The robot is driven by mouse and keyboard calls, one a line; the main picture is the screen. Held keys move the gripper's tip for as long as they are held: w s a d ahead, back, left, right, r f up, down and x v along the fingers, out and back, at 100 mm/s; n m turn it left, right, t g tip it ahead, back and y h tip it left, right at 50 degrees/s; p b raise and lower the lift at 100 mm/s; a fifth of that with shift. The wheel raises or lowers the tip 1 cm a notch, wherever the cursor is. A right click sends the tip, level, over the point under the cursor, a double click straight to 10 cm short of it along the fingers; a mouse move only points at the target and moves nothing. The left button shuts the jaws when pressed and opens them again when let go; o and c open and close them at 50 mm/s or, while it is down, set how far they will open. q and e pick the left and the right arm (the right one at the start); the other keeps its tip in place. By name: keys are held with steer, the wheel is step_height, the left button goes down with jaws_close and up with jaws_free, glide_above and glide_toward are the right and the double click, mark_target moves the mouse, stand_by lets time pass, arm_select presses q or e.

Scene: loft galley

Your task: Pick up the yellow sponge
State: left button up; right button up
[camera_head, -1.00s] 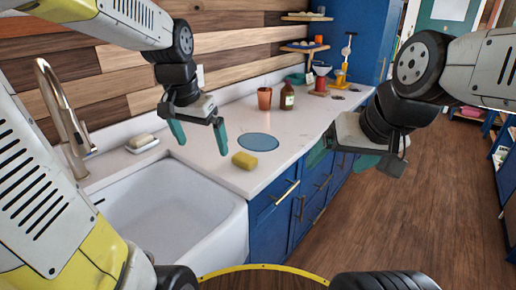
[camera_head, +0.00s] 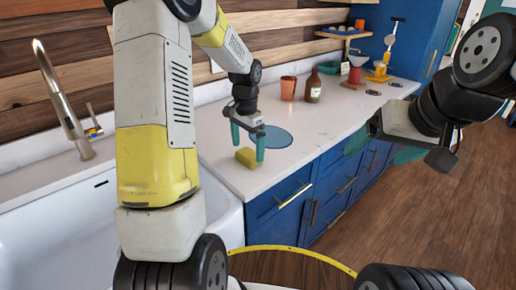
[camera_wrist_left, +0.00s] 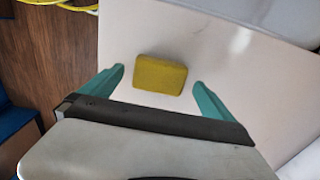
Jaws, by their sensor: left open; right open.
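The yellow sponge (camera_head: 248,157) lies flat on the white counter near its front edge, to the right of the sink. It also shows in the left wrist view (camera_wrist_left: 160,74), ahead of and between the two teal fingertips. My left gripper (camera_head: 247,146) is open and empty, pointing down just above the sponge; its fingers also show in the left wrist view (camera_wrist_left: 160,83). Whether a finger touches the sponge cannot be told. My right gripper (camera_head: 383,146) is open and empty, off to the right in front of the blue cabinets.
A blue round mat (camera_head: 278,138) lies just behind the sponge. A copper cup (camera_head: 288,88) and a brown bottle (camera_head: 313,86) stand farther back. The white sink (camera_head: 60,225) is at the left with a tall faucet (camera_head: 62,100). The counter's middle is clear.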

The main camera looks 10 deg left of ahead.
mark_target(248, 154)
arm_select(q)
step_height(248, 154, down, 3)
steer(key=shift+f, duration=0.15)
steer(key=shift+c, duration=0.4)
steer(key=c, duration=1.2)
steer(key=shift+r, duration=0.65)
step_height(248, 154, up, 2)
steer(key=shift+r, duration=0.1)
steer(key=s, duration=0.5)
steer(key=s+r, duration=0.1)
steer(key=s, duration=1)
steer(key=shift+a+r, duration=0.25)
steer(key=shift+a, duration=0.15)
